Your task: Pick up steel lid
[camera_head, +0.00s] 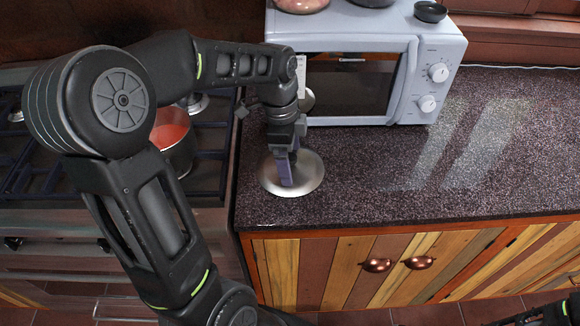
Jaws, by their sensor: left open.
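The steel lid (308,178) is a round, shiny disc lying on the dark speckled counter near its left front corner. My left gripper (287,172) points down over the lid, its fingers in front of the lid's middle. The jaws are open. The fingers and wrist hide the lid's centre, so I cannot tell whether they touch its knob. My right gripper is not clearly shown; only a dark piece of my right arm (555,312) shows at the lower right corner.
A pale microwave (425,60) stands behind the lid, with bowls on top. A stove (30,165) with a pot of red contents (178,155) is at the left. The counter (480,150) is clear to the right. Wooden cabinet doors (340,268) are below.

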